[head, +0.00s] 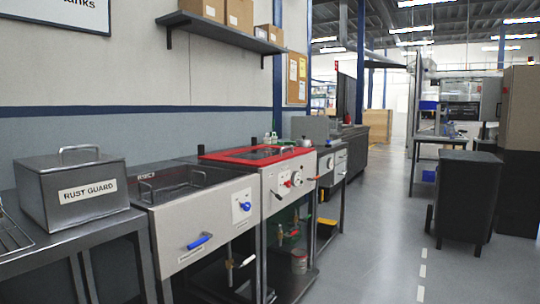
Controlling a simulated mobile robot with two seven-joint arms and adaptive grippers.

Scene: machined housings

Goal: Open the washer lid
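A steel unit with a red-framed top (258,155) stands in the middle of the row against the wall. A dark panel lies in its red frame; I cannot tell whether it is a shut lid. To its left is an open-topped steel tank (205,226) with a blue-handled lever on its front and a wire handle at its top. No label that I can read says which unit is the washer. Neither of my grippers is in view.
A steel box marked RUST GUARD (85,190), with a top handle, sits on the left bench. Small bottles (270,138) stand behind the red-framed unit. A dark wheeled bin (465,195) stands at the right. The grey floor (375,250) between is clear.

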